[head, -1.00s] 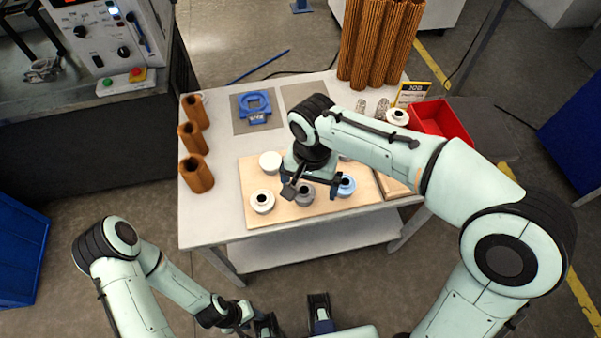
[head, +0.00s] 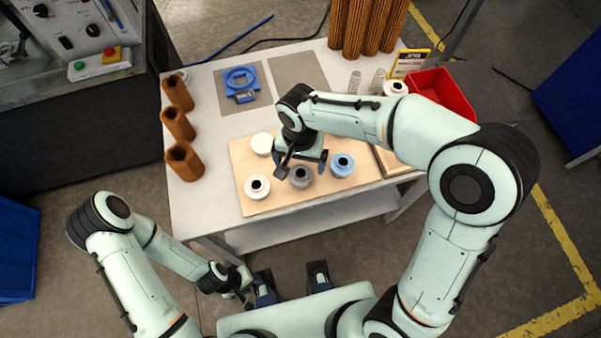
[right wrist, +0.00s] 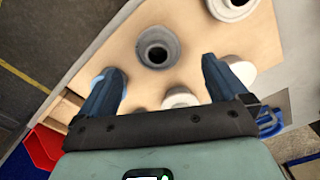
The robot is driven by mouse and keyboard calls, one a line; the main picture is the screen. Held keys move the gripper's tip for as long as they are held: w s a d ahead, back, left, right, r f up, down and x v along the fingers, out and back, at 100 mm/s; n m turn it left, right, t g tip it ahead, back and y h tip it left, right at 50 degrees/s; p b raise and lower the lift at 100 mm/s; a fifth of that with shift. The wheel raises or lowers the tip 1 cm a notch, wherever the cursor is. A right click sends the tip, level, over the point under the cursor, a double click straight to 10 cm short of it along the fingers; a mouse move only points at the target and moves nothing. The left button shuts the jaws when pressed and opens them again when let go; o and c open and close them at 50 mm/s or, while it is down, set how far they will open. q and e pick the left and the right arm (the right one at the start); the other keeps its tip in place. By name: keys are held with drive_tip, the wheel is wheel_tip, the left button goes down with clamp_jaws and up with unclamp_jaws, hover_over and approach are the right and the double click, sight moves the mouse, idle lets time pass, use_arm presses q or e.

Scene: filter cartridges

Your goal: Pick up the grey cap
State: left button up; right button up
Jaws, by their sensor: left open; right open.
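The grey cap (head: 301,179) is a round, stepped piece with a dark hole. It sits on the light wooden board at the front of the table, between a white cap (head: 257,188) and a blue cap (head: 342,166). My right gripper (head: 302,166) is open and empty just above the grey cap. In the right wrist view the grey cap (right wrist: 157,47) shows whole, beyond the fingertips and roughly between them, apart from both fingers. My left gripper (head: 258,289) is low in front of the table, away from the caps; it is open.
Another white cap (head: 262,144) stands behind on the board (head: 240,160). Brown cylinders (head: 184,160) line the table's left edge. A blue ring-shaped fixture (head: 241,82) lies on a grey mat. A red bin (head: 440,92) is at the right. Bare table lies left of the board.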

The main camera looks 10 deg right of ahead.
sight(301, 173)
drive_tip(key=f, duration=0.4)
drive_tip(key=shift+s+f, duration=0.2)
drive_tip(key=shift+f, duration=0.15)
drive_tip(key=c, duration=1.1)
drive_tip(key=shift+r, duration=0.15)
